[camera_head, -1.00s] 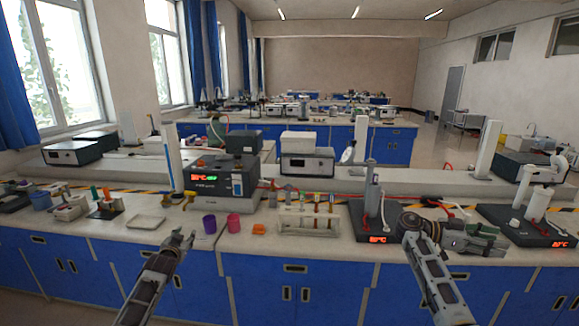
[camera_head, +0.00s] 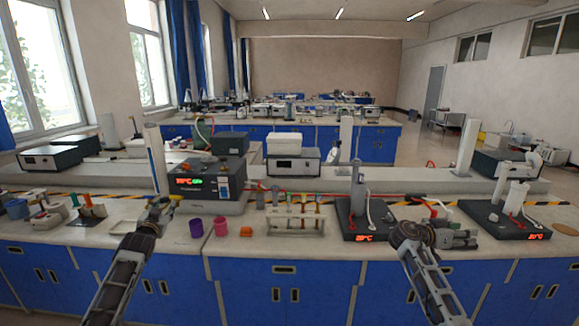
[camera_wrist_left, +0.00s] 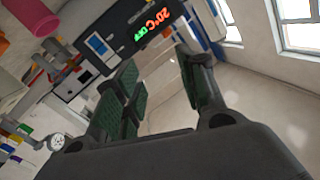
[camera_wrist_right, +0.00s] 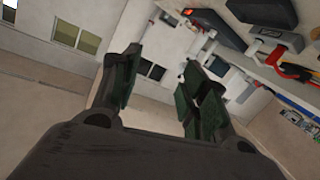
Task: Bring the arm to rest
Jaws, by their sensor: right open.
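My left gripper (camera_head: 158,208) is over the front of the bench on the left, in front of the dark heating unit with a lit display (camera_head: 207,180). In the left wrist view its green-padded fingers (camera_wrist_left: 160,82) are apart with nothing between them. My right gripper (camera_head: 458,238) is at the front right of the bench, between two dark hot plates. In the right wrist view its fingers (camera_wrist_right: 155,85) are apart and empty. Both forearms rise from the lower edge of the head view.
A purple cup (camera_head: 196,228) and a pink cup (camera_head: 220,226) stand right of my left gripper. A test tube rack (camera_head: 295,222) stands mid-bench. A hot plate (camera_head: 364,237) is left of my right gripper and another (camera_head: 520,232) to its right. The floor behind the bench is partly hidden.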

